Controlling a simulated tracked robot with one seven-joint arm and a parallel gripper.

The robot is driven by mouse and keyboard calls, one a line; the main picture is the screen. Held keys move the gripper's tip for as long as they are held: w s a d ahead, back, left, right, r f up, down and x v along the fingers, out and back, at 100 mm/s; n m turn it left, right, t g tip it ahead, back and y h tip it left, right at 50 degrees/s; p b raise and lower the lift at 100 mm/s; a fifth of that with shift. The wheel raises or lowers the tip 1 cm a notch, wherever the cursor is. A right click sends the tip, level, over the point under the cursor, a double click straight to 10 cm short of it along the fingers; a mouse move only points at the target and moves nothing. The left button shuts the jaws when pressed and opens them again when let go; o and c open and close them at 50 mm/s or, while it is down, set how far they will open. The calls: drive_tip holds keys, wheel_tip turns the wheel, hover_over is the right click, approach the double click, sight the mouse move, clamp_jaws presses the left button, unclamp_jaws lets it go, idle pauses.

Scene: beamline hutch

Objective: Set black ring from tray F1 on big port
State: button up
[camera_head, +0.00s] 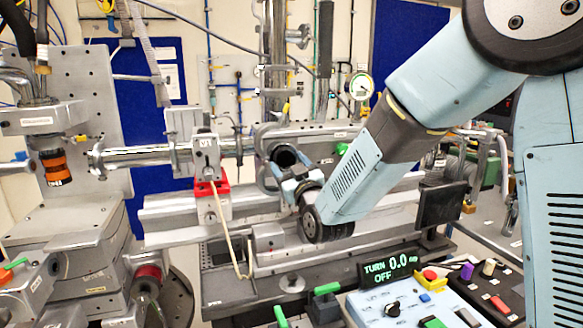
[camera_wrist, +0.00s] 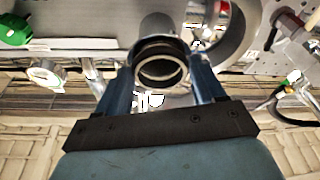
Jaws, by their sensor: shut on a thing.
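My gripper (camera_head: 289,172) is at the end of my arm in the middle of the head view. In the wrist view my gripper (camera_wrist: 163,72) has a finger on each side of a black ring (camera_wrist: 163,70) and is shut on it. The ring also shows as a dark round shape (camera_head: 286,157) in the head view. A grey cylindrical port (camera_wrist: 160,24) stands directly behind the ring in the wrist view. Whether the ring touches this port, and whether it is the big port, I cannot tell. Tray F1 cannot be made out.
A larger metal hoop (camera_wrist: 240,32) curves close to the right finger. A horizontal metal tube (camera_head: 140,156) and a red block (camera_head: 208,187) are left of my gripper. A control panel (camera_head: 425,303) with a lit display (camera_head: 389,267) is at the lower right.

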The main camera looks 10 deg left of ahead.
drive_tip(key=shift+w+a, duration=0.1)
drive_tip(key=shift+w, duration=0.05)
drive_tip(key=o, duration=1.1)
